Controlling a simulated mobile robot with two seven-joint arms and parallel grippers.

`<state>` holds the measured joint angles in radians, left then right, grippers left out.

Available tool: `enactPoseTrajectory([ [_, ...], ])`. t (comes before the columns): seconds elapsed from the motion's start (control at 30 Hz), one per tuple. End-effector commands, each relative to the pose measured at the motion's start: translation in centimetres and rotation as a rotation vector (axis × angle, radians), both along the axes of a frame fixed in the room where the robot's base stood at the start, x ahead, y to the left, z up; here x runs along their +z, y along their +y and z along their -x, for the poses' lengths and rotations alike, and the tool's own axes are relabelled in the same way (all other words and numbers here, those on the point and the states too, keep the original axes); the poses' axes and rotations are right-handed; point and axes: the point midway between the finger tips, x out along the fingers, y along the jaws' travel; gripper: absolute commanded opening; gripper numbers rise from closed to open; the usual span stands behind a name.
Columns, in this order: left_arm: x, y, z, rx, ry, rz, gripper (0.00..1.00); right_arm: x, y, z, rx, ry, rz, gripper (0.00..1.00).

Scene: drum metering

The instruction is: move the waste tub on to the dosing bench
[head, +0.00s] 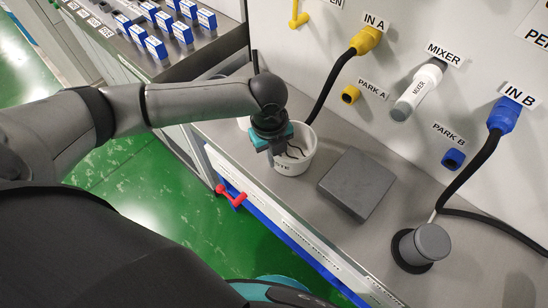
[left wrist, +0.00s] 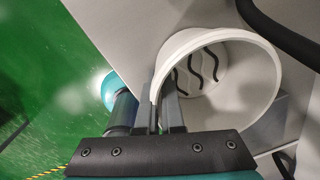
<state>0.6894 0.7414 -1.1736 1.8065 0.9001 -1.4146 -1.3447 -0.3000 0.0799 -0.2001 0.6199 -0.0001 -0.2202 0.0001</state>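The waste tub (head: 296,160) is a white round bucket with a dark-lettered label, partly hidden by my left gripper. It appears over the grey dosing bench (head: 230,135), near its front edge and left of a dark square plate. I cannot tell whether its base touches the bench. My left gripper (head: 272,143) is at the tub's left rim. In the left wrist view, the gripper fingers (left wrist: 160,112) are close together on either side of the wall of the tub (left wrist: 245,95). Dark wavy strands lie inside the tub. My right gripper is not in view.
The dark square plate (head: 357,183) and a grey round knob (head: 428,243) are on the bench. Yellow and blue plugs with black hoses come from the panel (head: 400,50) behind. A red handle (head: 231,195) juts from the front. Blue-white boxes (head: 156,47) stand on another bench at left.

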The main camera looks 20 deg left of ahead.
Motion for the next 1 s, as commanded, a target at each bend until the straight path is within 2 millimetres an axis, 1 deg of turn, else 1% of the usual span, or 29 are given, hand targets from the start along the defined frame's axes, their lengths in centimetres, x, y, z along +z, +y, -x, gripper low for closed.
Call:
enactPoseTrajectory([
  [0.03, -0.3, 0.0, 0.0, 0.0, -0.001, 0.001, 0.0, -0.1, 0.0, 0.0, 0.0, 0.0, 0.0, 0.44],
  [0.23, -0.2, 0.0, -0.1, -0.001, -0.003, 0.001, 0.0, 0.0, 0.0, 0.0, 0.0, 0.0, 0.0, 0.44],
  [0.37, -0.5, 0.0, -0.1, 0.0, -0.002, 0.001, 0.0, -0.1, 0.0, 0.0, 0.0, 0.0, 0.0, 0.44],
  [0.4, -0.5, 0.0, -0.1, -0.001, -0.002, 0.001, 0.09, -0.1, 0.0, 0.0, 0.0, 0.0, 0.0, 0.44],
  [0.63, -0.4, 0.0, 0.0, -0.001, -0.001, 0.0, 0.34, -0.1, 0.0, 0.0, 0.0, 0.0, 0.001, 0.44],
  [0.87, -0.4, 0.0, -0.1, 0.0, -0.001, 0.0, 0.34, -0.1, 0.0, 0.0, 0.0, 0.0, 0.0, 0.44],
  [0.93, -0.1, 0.0, -0.1, 0.0, -0.003, 0.0, 0.34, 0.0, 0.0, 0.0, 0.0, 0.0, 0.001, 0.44],
  [1.0, 0.6, 0.0, -0.1, 0.0, -0.004, 0.001, 0.34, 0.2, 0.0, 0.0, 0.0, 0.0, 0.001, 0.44],
])
